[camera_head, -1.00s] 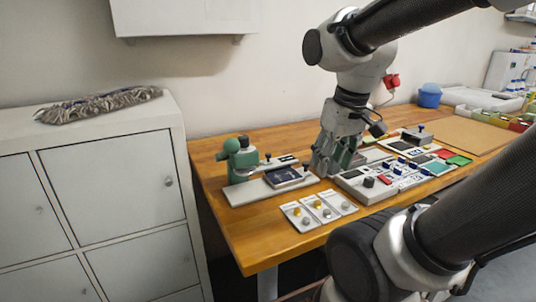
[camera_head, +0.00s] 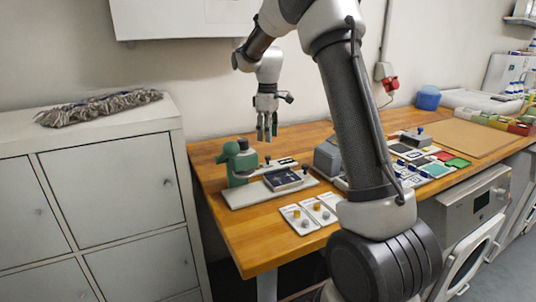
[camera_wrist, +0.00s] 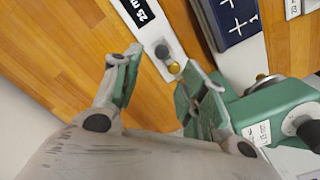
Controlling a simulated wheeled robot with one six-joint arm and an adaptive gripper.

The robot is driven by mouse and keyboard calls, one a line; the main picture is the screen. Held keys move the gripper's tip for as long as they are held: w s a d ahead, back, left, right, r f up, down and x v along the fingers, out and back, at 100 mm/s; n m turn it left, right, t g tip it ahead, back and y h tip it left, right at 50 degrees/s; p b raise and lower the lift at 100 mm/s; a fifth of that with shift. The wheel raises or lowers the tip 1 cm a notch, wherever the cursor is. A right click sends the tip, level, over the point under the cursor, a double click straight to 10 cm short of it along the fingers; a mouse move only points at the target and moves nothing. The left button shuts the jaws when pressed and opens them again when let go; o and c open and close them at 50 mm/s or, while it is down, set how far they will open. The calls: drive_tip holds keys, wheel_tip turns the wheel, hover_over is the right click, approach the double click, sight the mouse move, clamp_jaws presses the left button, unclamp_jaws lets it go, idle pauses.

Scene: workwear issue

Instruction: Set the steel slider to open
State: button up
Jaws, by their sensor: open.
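A pale strip with a black-and-white label (camera_head: 287,161) lies at the back of the green press. Several small pale plates (camera_head: 300,218) at the table's front carry yellow and silver knobs. I cannot tell which piece is the steel slider or how it is set. My gripper (camera_head: 267,137) is open and empty above the table behind the press; its fingers (camera_wrist: 160,62) flank the knobs in the wrist view, apparently without contact.
The green press (camera_head: 240,162) stands on a white base (camera_head: 240,194), with a dark blue booklet (camera_head: 283,179) on it. A grey box (camera_head: 327,158) and a panel of coloured tiles (camera_head: 435,169) lie to the right. My arm hides part of the table. The wood left of the strip is clear.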

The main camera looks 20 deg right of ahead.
sight(268, 156)
drive_tip(key=shift+s+f+n, duration=0.1)
drive_tip(key=shift+f+n, duration=0.3)
drive_tip(key=shift+f, duration=0.2)
wheel_tip(268, 156, down, 7)
clamp_jaws()
